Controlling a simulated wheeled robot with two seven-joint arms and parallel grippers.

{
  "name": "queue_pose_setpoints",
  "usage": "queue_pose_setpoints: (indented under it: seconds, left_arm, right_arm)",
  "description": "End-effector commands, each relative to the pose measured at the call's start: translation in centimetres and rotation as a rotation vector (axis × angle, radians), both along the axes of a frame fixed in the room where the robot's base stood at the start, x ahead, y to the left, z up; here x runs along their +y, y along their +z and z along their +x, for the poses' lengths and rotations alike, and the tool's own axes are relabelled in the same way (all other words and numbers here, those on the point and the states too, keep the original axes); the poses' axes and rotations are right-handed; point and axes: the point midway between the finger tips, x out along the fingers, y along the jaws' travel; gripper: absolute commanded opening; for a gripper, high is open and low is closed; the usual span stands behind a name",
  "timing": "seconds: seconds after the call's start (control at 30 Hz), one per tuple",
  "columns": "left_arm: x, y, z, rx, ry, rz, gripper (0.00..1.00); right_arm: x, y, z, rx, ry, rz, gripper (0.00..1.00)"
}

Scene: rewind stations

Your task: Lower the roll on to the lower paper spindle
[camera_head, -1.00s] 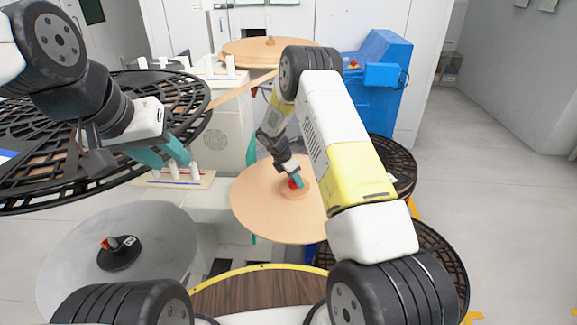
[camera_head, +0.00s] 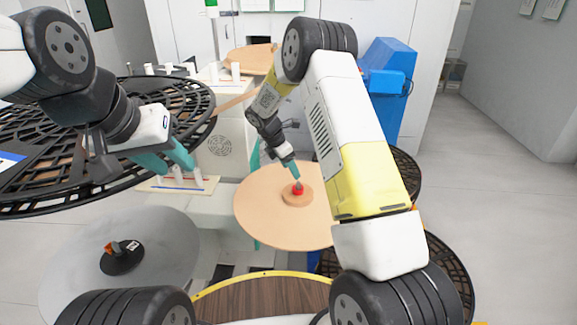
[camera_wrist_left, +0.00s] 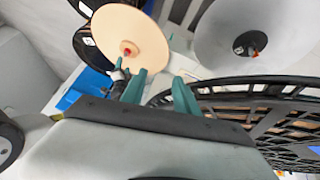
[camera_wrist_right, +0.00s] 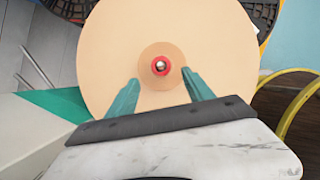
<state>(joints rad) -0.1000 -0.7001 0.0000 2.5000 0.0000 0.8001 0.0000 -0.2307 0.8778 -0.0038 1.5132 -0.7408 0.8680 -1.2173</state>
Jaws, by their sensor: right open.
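A wide tan paper roll (camera_head: 262,212) lies flat at the middle of the head view. It has a small raised tan core and a red ring (camera_head: 297,188) at its centre. In the right wrist view the roll (camera_wrist_right: 112,45) faces me, with the red ring (camera_wrist_right: 161,65) around a metal tip, likely the spindle. My right gripper (camera_head: 292,172) is open just above the core, its fingers (camera_wrist_right: 162,90) apart with nothing between them. My left gripper (camera_head: 182,160) is open and empty beside the black lattice disc. What lies under the roll is hidden.
A black lattice disc (camera_head: 60,185) fills the left side. A grey disc (camera_head: 160,235) with an orange-topped black hub lies at lower left. A blue machine (camera_head: 390,65) and more black discs (camera_head: 445,265) stand at right. Clear floor lies further right.

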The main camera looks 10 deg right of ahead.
Motion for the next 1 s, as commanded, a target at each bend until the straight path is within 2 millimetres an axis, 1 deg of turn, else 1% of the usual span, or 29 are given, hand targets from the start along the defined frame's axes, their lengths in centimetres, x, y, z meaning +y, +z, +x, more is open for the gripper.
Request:
queue_pose_setpoints:
  seconds: [0.03, 0.17, 0.27, 0.37, 0.43, 0.47, 0.5, 0.57, 0.6, 0.67, 0.7, 0.77, 0.8, 0.83, 0.87, 0.9, 0.97, 1.0]
  left_arm:
    - [0.0, 0.0, 0.0, 0.0, 0.0, 0.0, 0.36]
    - [0.0, 0.0, 0.0, 0.0, 0.0, 0.0, 0.36]
    - [0.0, 0.0, 0.0, 0.0, 0.0, 0.0, 0.36]
    - [0.0, 0.0, 0.0, 0.0, 0.0, 0.0, 0.36]
    - [0.0, 0.0, 0.0, 0.0, 0.0, 0.0, 0.36]
    - [0.0, 0.0, 0.0, 0.0, 0.0, 0.0, 0.36]
    - [0.0, 0.0, 0.0, 0.0, 0.0, 0.0, 0.36]
    - [0.0, 0.0, 0.0, 0.0, 0.0, 0.0, 0.36]
    - [0.0, 0.0, 0.0, 0.0, 0.0, 0.0, 0.36]
    - [0.0, 0.0, 0.0, 0.0, 0.0, 0.0, 0.36]
    - [0.0, 0.0, 0.0, 0.0, 0.0, 0.0, 0.36]
    - [0.0, 0.0, 0.0, 0.0, 0.0, 0.0, 0.36]
    - [0.0, 0.0, 0.0, 0.0, 0.0, 0.0, 0.36]
    - [0.0, 0.0, 0.0, 0.0, 0.0, 0.0, 0.36]
    - [0.0, 0.0, 0.0, 0.0, 0.0, 0.0, 0.36]
    - [0.0, 0.0, 0.0, 0.0, 0.0, 0.0, 0.36]
    - [0.0, 0.0, 0.0, 0.0, 0.0, 0.0, 0.36]
    - [0.0, 0.0, 0.0, 0.0, 0.0, 0.0, 0.36]
  right_arm:
    - [0.3, 0.6, -0.1, -0.002, 0.001, 0.001, 0.61]
    - [0.5, 1.7, -0.3, -0.003, -0.005, 0.002, 0.61]
    - [0.2, 3.6, -0.8, -0.026, -0.051, 0.025, 0.61]
    - [-0.5, 7.2, -2.2, -0.077, -0.162, 0.079, 0.61]
    - [-1.3, 10.5, -3.8, -0.125, -0.273, 0.135, 0.61]
    - [-1.6, 11.9, -4.6, -0.145, -0.325, 0.162, 0.61]
    - [-2.0, 13.7, -5.8, -0.172, -0.395, 0.199, 0.61]
    - [-2.5, 16.3, -7.8, -0.211, -0.5, 0.254, 0.61]
    - [-2.8, 17.8, -9.2, -0.234, -0.57, 0.291, 0.61]
    - [-3.3, 20.0, -11.3, -0.268, -0.675, 0.348, 0.61]
    - [-3.6, 21.3, -12.9, -0.29, -0.745, 0.386, 0.61]
    - [-3.9, 23.1, -15.2, -0.32, -0.847, 0.446, 0.61]
    - [-4.1, 24.2, -16.8, -0.338, -0.916, 0.485, 0.61]
    - [-4.2, 24.9, -18.0, -0.352, -0.968, 0.517, 0.61]
    - [-4.3, 25.6, -19.2, -0.363, -1.02, 0.547, 0.61]
    - [-4.4, 26.4, -20.8, -0.378, -1.088, 0.588, 0.61]
    - [-4.5, 27.4, -23.3, -0.398, -1.19, 0.651, 0.61]
    - [-4.5, 27.9, -25.0, -0.408, -1.256, 0.693, 0.61]
